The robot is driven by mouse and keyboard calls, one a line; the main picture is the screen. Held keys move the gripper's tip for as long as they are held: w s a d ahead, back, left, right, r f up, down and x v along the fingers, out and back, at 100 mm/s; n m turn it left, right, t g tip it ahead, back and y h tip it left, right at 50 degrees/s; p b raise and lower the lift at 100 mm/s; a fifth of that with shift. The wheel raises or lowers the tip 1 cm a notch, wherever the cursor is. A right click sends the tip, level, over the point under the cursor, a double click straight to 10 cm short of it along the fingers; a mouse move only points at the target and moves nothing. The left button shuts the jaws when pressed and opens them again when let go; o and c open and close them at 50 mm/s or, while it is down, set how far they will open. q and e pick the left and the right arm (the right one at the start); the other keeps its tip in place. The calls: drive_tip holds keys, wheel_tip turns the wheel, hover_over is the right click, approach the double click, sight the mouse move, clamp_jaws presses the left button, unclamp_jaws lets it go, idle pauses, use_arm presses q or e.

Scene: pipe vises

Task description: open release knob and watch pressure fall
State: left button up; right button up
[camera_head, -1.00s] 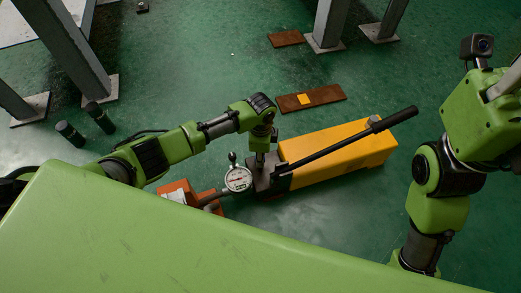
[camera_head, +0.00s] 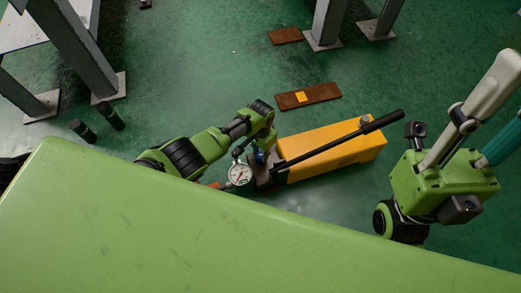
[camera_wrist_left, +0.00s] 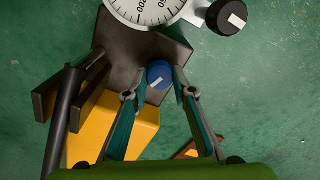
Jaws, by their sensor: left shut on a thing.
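The yellow hand pump (camera_head: 335,150) with its long black handle (camera_head: 335,145) lies on the green floor. A round white pressure gauge (camera_head: 239,174) stands at its left end; only its lower part (camera_wrist_left: 150,8) shows in the left wrist view. The blue release knob (camera_wrist_left: 159,73) with a white mark sits on the dark metal block. My left gripper (camera_wrist_left: 163,74) has its fingers on both sides of the blue knob, shut on it. A black knob (camera_wrist_left: 227,17) is beside the gauge. My right gripper (camera_head: 490,120) is partly in view at the right edge; its fingertips are unclear.
Grey steel posts (camera_head: 70,50) stand at upper left and top right. Rusty plates (camera_head: 308,97) and two dark cylinders (camera_head: 110,116) are on the floor. My green body covers the bottom of the head view.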

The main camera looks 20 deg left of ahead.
sight(261, 154)
use_arm(q)
drive_tip(key=shift+n+p, duration=0.4)
drive_tip(key=shift+n, duration=0.8)
drive_tip(key=o, duration=1.1)
drive_tip(key=shift+r, duration=0.1)
wheel_tip(261, 154, up, 12)
